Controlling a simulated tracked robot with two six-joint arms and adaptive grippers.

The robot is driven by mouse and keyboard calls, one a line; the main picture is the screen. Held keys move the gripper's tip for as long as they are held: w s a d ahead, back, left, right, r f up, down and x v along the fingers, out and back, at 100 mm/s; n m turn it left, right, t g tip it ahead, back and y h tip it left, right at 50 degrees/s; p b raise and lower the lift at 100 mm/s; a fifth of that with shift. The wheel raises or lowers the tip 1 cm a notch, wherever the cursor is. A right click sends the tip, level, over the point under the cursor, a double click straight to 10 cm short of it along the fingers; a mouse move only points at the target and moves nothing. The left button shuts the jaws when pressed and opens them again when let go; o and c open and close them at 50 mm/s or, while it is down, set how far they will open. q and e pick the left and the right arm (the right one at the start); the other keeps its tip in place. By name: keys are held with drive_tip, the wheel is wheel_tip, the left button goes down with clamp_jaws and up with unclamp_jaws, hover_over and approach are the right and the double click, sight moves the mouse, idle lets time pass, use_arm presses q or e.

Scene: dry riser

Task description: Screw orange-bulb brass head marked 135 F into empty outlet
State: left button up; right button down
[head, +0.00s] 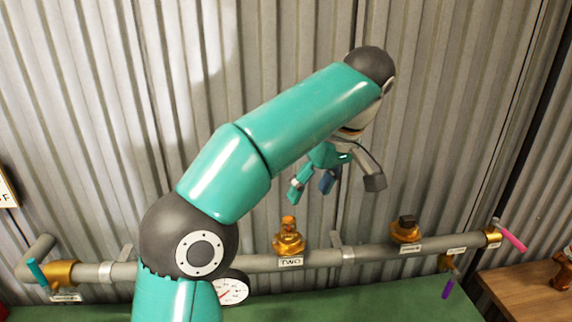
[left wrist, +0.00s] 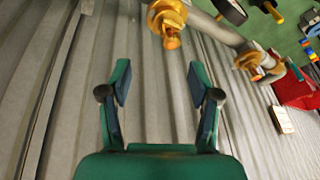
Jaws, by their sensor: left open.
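A brass fitting with an orange tip (head: 289,237) stands upright on the pipe above the label TWO; it also shows in the left wrist view (left wrist: 170,28). No 135 F marking is readable on it. A second brass outlet (head: 405,233) to its right has a dark top; I cannot tell whether this is a cap. My left gripper (head: 312,188) is open and empty above the TWO fitting, apart from it. In the left wrist view its two fingers (left wrist: 160,82) are spread with only the corrugated wall behind them. My right gripper is not in view.
The grey pipe (head: 265,263) runs along the wall, with a teal-handled valve (head: 60,273) at left and a pink handle (head: 512,240) at right. A gauge (head: 232,289) is partly behind my arm. A wooden bench (head: 515,292) at lower right holds a brown object (head: 562,270).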

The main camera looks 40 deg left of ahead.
sight(288, 219)
use_arm(q)
drive_tip(key=s+r+m+t+h, duration=0.1)
drive_tip(key=s+r+m+t, duration=0.3)
drive_tip(key=s+r+m, duration=0.3)
drive_tip(key=shift+m, duration=0.5)
drive_tip(key=x, duration=1.6)
drive_tip(key=shift+w+d+f, duration=0.1)
drive_tip(key=shift+d+f, duration=0.15)
drive_tip(key=shift+f, duration=0.25)
clamp_jaws()
drive_tip(key=m+h, duration=0.1)
drive_tip(key=m, duration=0.2)
drive_tip(key=shift+m+t+h, duration=0.3)
drive_tip(key=shift+m+h, duration=0.5)
drive_tip(key=shift+m, duration=0.6)
